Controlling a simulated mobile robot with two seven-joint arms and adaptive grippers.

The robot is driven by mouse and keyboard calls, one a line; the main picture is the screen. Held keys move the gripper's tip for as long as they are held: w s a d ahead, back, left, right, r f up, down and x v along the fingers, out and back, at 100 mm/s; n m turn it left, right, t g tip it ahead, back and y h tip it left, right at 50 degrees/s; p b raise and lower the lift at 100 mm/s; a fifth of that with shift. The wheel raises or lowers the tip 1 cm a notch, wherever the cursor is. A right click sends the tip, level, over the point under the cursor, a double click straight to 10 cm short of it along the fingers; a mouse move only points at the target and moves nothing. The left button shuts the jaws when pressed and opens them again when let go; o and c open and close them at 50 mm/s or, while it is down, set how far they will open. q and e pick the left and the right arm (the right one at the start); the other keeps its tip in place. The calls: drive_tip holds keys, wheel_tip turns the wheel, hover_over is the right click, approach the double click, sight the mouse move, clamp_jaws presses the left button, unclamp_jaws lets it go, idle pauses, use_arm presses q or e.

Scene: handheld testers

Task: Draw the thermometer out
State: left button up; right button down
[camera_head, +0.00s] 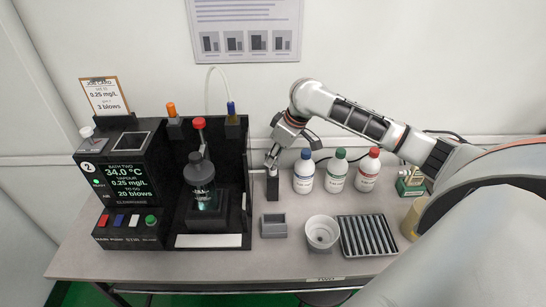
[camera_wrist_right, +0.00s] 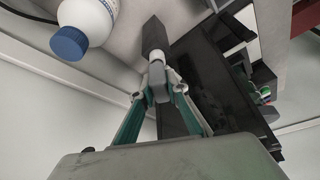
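My right gripper (camera_head: 272,160) is above a small dark upright block (camera_head: 272,188) beside the black tester (camera_head: 165,185). In the right wrist view my right gripper (camera_wrist_right: 160,88) has its fingers on both sides of a grey handle with a pale collar (camera_wrist_right: 157,60). I take this piece to be the thermometer. The fingers look shut on it. It lines up with the dark block (camera_wrist_right: 154,35), and its lower part is hidden. My left gripper is not in view.
Three capped bottles, blue (camera_head: 304,172), green (camera_head: 337,172) and red (camera_head: 368,170), stand close right of the gripper. A grey box (camera_head: 273,227), white bowl (camera_head: 321,232) and ribbed tray (camera_head: 367,236) are in front. A dark bottle (camera_head: 199,180) stands inside the tester.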

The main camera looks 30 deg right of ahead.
drive_tip(key=shift+r, duration=0.1)
drive_tip(key=shift+r, duration=2.7)
